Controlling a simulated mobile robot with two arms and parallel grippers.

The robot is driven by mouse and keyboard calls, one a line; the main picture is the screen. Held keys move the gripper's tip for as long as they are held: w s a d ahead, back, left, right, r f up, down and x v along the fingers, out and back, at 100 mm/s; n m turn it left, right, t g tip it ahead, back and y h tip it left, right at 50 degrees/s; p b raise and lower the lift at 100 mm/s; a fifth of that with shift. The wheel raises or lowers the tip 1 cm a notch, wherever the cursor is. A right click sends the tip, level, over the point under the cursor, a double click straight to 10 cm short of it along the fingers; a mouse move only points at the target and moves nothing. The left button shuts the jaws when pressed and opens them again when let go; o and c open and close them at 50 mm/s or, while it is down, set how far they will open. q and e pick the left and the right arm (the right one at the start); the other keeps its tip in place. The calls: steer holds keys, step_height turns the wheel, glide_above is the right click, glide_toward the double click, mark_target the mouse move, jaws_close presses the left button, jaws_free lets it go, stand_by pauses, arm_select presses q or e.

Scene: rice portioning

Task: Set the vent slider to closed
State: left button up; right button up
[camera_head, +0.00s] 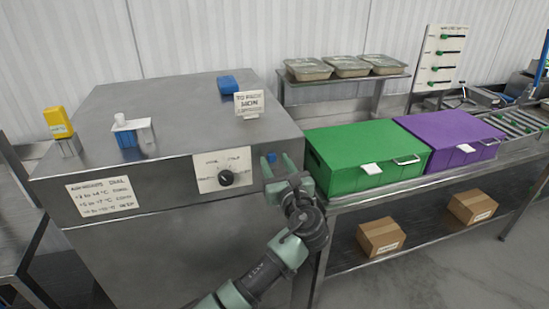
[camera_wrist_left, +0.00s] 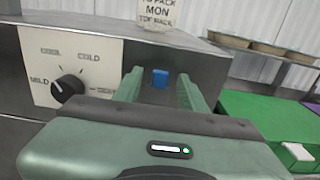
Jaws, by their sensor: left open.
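A small blue tab (camera_head: 271,157), which looks like the vent slider, is on the front face of the steel cabinet, right of the dial plate. In the left wrist view the blue tab (camera_wrist_left: 159,79) shows between the fingers. My left gripper (camera_head: 277,166) is open in front of the cabinet face, with one green finger on each side of the tab. I cannot tell whether the fingers touch it. The slider's track and any open or closed marks cannot be made out. My right gripper is not in view.
A black dial knob (camera_head: 226,178) is left of my gripper on a white plate. A green box (camera_head: 350,143) and a purple box (camera_head: 450,128) stand on the bench to the right. Lidded trays (camera_head: 345,66) sit on a rear shelf; cartons (camera_head: 381,238) are below.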

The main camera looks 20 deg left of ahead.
arm_select(q)
steer(key=shift+w+a, duration=0.25)
steer(key=shift+w, duration=0.25)
jaws_close()
stand_by(1.1)
